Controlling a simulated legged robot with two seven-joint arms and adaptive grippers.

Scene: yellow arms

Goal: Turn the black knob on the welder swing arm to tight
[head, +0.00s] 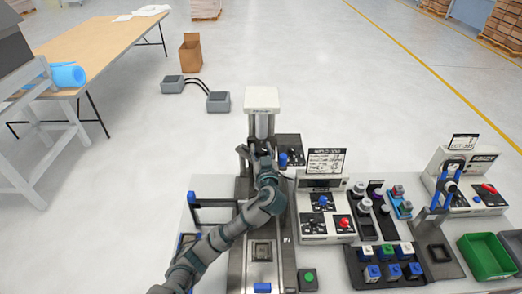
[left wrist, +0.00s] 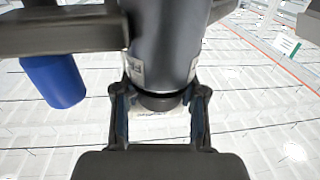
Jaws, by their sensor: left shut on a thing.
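The welder (head: 262,100) stands upright at the back of the near bench, with a white head on a grey column. My left arm reaches up to it, and my left gripper (head: 262,152) is at the swing arm in front of the column. In the left wrist view the gripper's two fingers (left wrist: 160,112) stand on either side of the black knob (left wrist: 160,101), shut on it. The knob sits at the end of a thick grey cylinder (left wrist: 165,45). The knob's marking and turn angle cannot be made out. In the head view my gripper hides the knob.
A blue cylinder (left wrist: 52,80) hangs from a dark bar (left wrist: 60,32) close left of the gripper in the wrist view. Right of the welder stand a control box (head: 322,212) and a black tray (head: 385,265). A green bin (head: 487,256) is at far right.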

